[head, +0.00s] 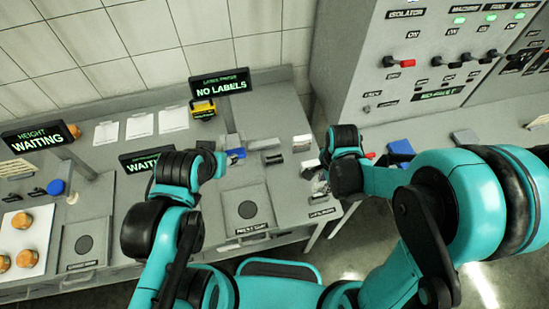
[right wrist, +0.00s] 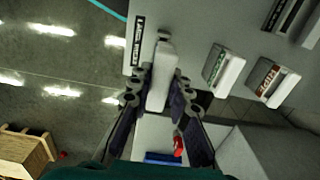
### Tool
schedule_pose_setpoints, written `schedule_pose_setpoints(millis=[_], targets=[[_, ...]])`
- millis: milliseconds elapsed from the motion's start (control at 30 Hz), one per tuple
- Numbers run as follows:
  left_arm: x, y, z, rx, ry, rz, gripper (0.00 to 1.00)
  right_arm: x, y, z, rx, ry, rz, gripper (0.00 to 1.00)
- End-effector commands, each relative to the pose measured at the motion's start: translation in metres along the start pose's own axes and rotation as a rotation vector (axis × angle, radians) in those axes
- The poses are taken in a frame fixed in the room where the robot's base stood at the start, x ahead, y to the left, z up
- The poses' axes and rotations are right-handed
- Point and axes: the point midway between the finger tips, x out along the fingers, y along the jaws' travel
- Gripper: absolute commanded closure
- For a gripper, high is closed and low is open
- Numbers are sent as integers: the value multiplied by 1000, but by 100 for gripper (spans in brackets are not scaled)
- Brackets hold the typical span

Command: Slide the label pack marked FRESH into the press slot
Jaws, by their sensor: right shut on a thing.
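My right gripper (right wrist: 160,92) is shut on a pale block-shaped label pack (right wrist: 160,74) in the right wrist view. The face with its marking is hidden, so I cannot read it. Two other label packs stand beside it, one with a green label (right wrist: 221,68) and one with an orange-red label (right wrist: 267,82); their words are too small to read. In the head view my right gripper (head: 326,168) is at the right end of the bench. The label printer sign (head: 220,85) reads NO LABELS. I cannot make out the press slot. My left gripper (head: 219,161) hangs over the bench, its fingers unclear.
The grey bench (head: 265,125) runs along the tiled wall. A grey control cabinet (head: 345,60) with switches stands at the back right. A round-marked plate (head: 257,192) lies at the front of the bench. A wooden crate (right wrist: 25,150) stands on the floor.

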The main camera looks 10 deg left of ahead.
Motion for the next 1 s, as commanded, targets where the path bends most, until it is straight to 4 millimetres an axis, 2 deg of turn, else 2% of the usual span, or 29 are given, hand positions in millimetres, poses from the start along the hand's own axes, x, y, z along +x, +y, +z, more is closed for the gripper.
schedule_pose_setpoints(millis=[567, 900, 1000], targets=[[-5, 0, -4, 0, 0, 0, 60, -8, 0, 0, 0, 0, 0, 100], [-20, 0, -14, 0, 0, 0, 60, -34, 0, 0, 0, 0, 0, 100], [-21, 0, -15, 0, 0, 0, 60, -37, 0, 0, 0, 0, 0, 100]])
